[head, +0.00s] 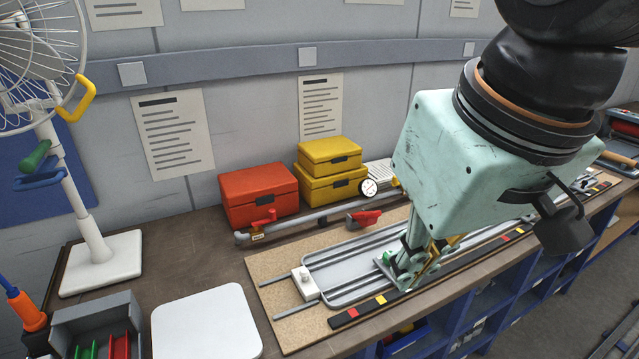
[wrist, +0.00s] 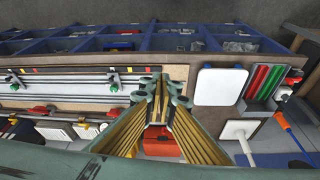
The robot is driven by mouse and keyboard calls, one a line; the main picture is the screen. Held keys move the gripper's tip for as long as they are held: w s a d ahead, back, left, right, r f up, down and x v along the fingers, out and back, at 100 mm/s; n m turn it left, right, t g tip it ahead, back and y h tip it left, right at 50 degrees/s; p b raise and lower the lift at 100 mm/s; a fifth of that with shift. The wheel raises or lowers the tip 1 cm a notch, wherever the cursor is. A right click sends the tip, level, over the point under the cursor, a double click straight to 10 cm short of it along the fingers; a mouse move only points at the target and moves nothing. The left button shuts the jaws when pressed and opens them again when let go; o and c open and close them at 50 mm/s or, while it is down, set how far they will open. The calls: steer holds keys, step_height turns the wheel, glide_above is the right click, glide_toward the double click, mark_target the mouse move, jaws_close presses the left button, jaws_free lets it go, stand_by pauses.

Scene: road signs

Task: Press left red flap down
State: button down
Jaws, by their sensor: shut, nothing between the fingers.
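The left red flap (head: 264,218) is a small red lever on the left end of a grey pipe (head: 318,215) behind the track board. A second red flap (head: 364,218) stands to its right and also shows in the wrist view (wrist: 42,109). My gripper (head: 400,280) is shut and empty, pointing down over the grey track in front of the pipe. It is to the right of the left flap and nearer the front, apart from both flaps. In the wrist view my gripper (wrist: 164,82) hides part of the pipe's area.
A tan board (head: 275,290) carries the grey rails and a white block (head: 305,283). A red toolbox (head: 258,195) and yellow boxes (head: 331,170) stand behind the pipe. A white tray (head: 207,322) and grey bin (head: 98,325) sit at the left.

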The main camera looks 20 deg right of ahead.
steer(key=w+d+r+n+g+p, duration=0.15)
steer(key=w+d, duration=0.25)
steer(key=w, duration=1.1)
steer(key=w+d+r+m+p, duration=0.1)
steer(key=w+d+r+p, duration=0.15)
steer(key=w, duration=1.15)
steer(key=w+d+f+p, duration=0.1)
steer(key=w+d+f, duration=0.4)
steer(key=w, duration=0.3)
steer(key=w+d+f+n+g+p, duration=0.1)
steer(key=w+d+f+p, duration=0.1)
steer(key=w+d+f, duration=0.3)
steer(key=w+d+f+g+p, duration=0.1)
steer(key=w+d+f+p, duration=0.1)
steer(key=w+d+f, duration=0.3)
steer(key=shift+w+f, duration=1.45)
steer(key=shift+w, duration=1.35)
steer(key=shift+f, duration=0.1)
